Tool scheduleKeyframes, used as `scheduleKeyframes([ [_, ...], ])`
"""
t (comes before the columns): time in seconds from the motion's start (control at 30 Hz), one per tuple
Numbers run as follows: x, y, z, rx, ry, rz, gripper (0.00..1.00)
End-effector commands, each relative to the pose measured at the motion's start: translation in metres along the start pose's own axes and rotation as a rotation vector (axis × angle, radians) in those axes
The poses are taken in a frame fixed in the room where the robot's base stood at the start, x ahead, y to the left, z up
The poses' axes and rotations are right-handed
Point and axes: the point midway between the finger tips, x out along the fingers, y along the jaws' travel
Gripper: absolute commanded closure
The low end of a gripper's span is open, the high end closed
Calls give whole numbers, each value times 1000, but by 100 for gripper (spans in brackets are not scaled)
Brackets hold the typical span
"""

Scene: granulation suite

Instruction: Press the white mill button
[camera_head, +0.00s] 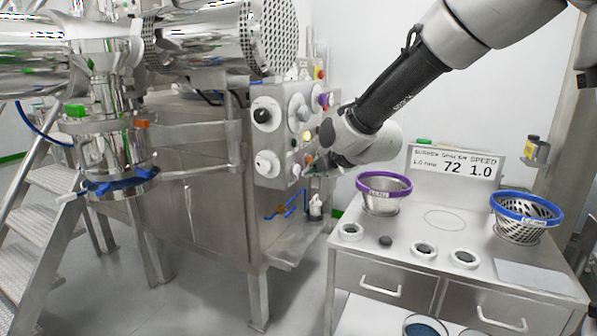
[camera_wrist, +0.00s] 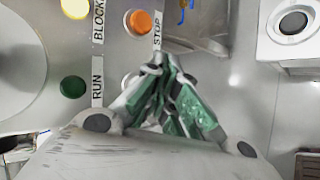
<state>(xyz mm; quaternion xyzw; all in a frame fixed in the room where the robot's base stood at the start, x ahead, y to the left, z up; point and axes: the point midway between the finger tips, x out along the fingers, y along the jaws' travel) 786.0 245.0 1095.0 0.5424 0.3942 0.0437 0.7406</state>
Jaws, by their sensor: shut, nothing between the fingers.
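The metal control panel (camera_head: 284,140) carries several knobs and buttons. In the wrist view its face shows a green button (camera_wrist: 73,87) by the label RUN, an orange button (camera_wrist: 138,22) by STOP, and a cream button (camera_wrist: 75,8) by BLOCK. A pale, whitish round button (camera_wrist: 128,81) shows just left of my fingers, partly hidden by them. No mill label is readable. My gripper (camera_wrist: 160,68) is shut and empty, its green-padded fingertips close in front of the panel; I cannot tell if they touch. In the head view my gripper (camera_head: 314,170) is at the panel's lower right edge.
A steel table (camera_head: 470,235) stands to the right, with a purple-rimmed screen basket (camera_head: 384,205), a blue-rimmed one (camera_head: 524,230) and several small rings. A sign (camera_head: 455,165) stands behind them. The steel mill cabinet (camera_head: 200,200) and steps (camera_head: 35,220) are left.

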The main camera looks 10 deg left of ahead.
Motion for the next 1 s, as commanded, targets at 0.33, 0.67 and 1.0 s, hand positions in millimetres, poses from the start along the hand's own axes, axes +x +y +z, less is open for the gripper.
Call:
scheduleKeyframes([
  [0.33, 6, 5, -4, 0, 0, 1, 100],
  [0.67, 6, 5, -5, 0, 0, 0, 100],
  [1.0, 9, 6, -7, 0, 0, -1, 100],
])
